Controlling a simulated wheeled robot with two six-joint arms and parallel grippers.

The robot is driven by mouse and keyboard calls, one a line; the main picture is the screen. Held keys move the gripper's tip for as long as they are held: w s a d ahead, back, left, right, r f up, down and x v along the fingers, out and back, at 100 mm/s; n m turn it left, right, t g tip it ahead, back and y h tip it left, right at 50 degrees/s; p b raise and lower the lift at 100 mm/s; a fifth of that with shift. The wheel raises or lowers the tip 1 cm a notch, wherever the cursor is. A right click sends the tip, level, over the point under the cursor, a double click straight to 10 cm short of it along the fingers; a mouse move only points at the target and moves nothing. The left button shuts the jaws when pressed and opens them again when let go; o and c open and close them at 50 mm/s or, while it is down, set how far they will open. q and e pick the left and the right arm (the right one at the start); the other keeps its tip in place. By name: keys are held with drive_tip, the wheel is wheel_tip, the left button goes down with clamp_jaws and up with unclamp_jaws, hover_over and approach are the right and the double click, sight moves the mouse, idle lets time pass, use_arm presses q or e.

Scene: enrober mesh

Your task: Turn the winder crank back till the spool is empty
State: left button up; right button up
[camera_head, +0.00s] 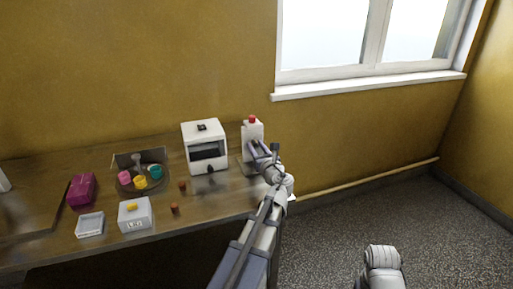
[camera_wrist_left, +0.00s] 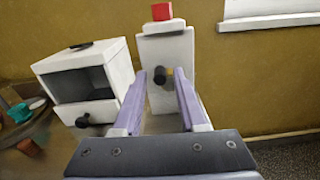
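A tall white box with a red block on top (camera_head: 252,133), which looks like the winder, stands at the right end of the table. In the left wrist view, its front (camera_wrist_left: 166,52) carries a small dark knob (camera_wrist_left: 159,76) with a yellowish piece beside it, perhaps the crank. My left gripper (camera_head: 266,149) is at this box. In the wrist view its fingers (camera_wrist_left: 160,73) are apart, with the knob showing between their tips; I cannot tell whether they touch it. The spool cannot be made out.
A white open-fronted box with a black knob (camera_head: 201,131) stands just left of the winder. Further left are a round tray with coloured cups (camera_head: 126,187), a magenta box (camera_head: 81,190), a small white box (camera_head: 135,222) and a shallow tray (camera_head: 90,231). The window sill (camera_head: 370,83) is above right.

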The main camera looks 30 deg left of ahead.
use_arm(q)
clamp_jaws()
idle(0.5)
drive_tip(key=n, duration=0.3)
drive_tip(key=f+n+b, duration=0.1)
drive_tip(key=n, duration=0.3)
drive_tip(key=s+a+f+n+b, duration=0.1)
drive_tip(key=n, duration=0.3)
drive_tip(key=shift+s+f, duration=0.1)
drive_tip(key=shift+f, duration=0.05)
drive_tip(key=n, duration=0.3)
drive_tip(key=f+n+b, duration=0.1)
drive_tip(key=n, duration=0.2)
drive_tip(key=shift+d+f+b, duration=0.1)
drive_tip(key=shift+f+b, duration=0.1)
drive_tip(key=shift+b, duration=0.1)
drive_tip(key=n, duration=0.3)
drive_tip(key=shift+w+d+f+n+b, duration=0.2)
drive_tip(key=shift+f+n+b, duration=0.1)
drive_tip(key=shift+n, duration=0.1)
drive_tip(key=shift+w+d+f+n, duration=0.1)
drive_tip(key=shift+f+n, duration=0.05)
drive_tip(key=shift+n, duration=0.55)
drive_tip(key=shift+w+f+n, duration=0.1)
drive_tip(key=shift+n, duration=0.6)
